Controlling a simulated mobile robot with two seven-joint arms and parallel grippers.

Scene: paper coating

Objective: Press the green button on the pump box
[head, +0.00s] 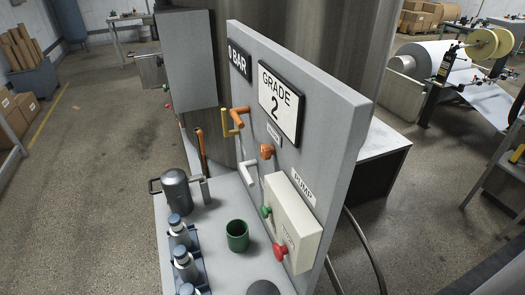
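The pump box (291,214) is a cream box fixed low on the grey upright panel, under a "PUMP" label (304,187). The green button (266,211) sticks out from its face near the left end. A red button (280,250) sits lower and to the right on the same face. Nothing touches either button. Neither of my grippers shows in the head view.
A green cup (237,236), a dark lidded jug (176,189) and several bottles in a rack (183,255) stand on the shelf before the panel. Orange, yellow and white handles stick out above. A "GRADE 2" sign (280,102) hangs higher.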

